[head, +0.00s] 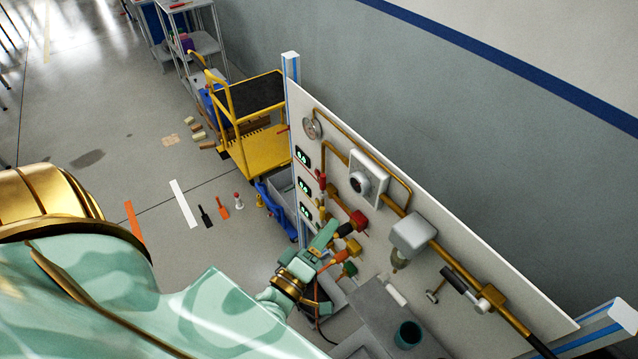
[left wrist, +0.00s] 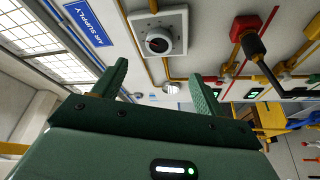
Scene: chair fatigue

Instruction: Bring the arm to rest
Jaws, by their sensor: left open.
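My left arm comes in from the lower left in the head view, in green and gold. My left gripper (head: 318,247) is in front of the lower part of a white panel (head: 455,255) with pipes and valves. In the left wrist view, my left gripper (left wrist: 158,88) has its two green fingers wide apart with nothing between them. The panel's round dial (left wrist: 158,43) shows beyond the fingers. In the head view I cannot tell whether the gripper touches the nearby valve handles. My right gripper is not in view.
A red valve (head: 358,221) and a black-handled lever (left wrist: 252,45) are close to the gripper. A grey surface with a dark green cup (head: 407,334) is at the lower right. A yellow cart (head: 262,153) stands behind the panel. Open floor (head: 110,110) lies to the left.

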